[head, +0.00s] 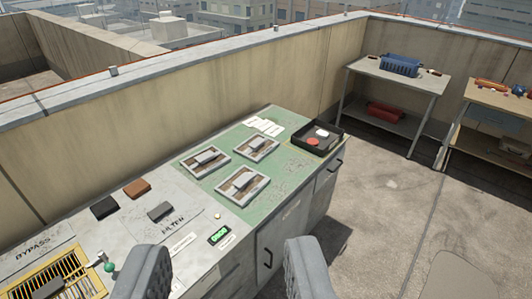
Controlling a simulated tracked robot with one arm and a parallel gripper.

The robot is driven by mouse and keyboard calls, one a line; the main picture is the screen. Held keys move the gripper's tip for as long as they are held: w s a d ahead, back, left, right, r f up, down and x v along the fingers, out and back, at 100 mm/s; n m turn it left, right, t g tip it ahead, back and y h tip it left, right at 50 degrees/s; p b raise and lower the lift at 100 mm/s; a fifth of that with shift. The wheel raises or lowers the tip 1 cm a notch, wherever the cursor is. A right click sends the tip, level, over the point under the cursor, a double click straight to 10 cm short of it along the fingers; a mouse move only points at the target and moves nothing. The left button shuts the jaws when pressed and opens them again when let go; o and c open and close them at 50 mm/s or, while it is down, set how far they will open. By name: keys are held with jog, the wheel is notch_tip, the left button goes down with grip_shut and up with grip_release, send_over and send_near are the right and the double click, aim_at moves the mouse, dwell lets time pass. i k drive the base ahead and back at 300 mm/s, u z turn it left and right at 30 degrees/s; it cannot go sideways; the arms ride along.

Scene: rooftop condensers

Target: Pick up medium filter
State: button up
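My gripper (226,258) is open and empty, with its two grey padded fingers at the bottom of the head view. Three framed rectangular pieces with light grey blocks on top lie on a green mat on the bench: one at back left (205,160), one at back right (256,148), one in front (242,183). A black block (104,207), a brown block (137,188) and a grey block (160,211) lie near the "FILTER" lettering. I cannot tell which of these is the medium filter. My fingers appear apart from all of them.
A black tray (298,147) with a red and a white piece stands at the bench's right end. A green-lit display (218,236) is at the front edge. A yellow grate (45,280) marked "BYPASS" is at lower left. A parapet runs behind. Floor on the right is open.

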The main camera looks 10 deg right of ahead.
aim_at(258, 147)
jog(key=z, duration=0.35)
jog(key=k, duration=0.3)
jog(key=z, duration=0.75)
jog(key=k, duration=0.9)
jog(key=z, duration=0.7)
jog(key=i, duration=1.65)
jog(key=u, duration=0.55)
jog(key=i, duration=1.3)
jog(key=u, duration=0.95)
jog(key=i, duration=1.15)
jog(key=u, duration=1.2)
jog(key=i, duration=0.8)
jog(key=u, duration=0.6)
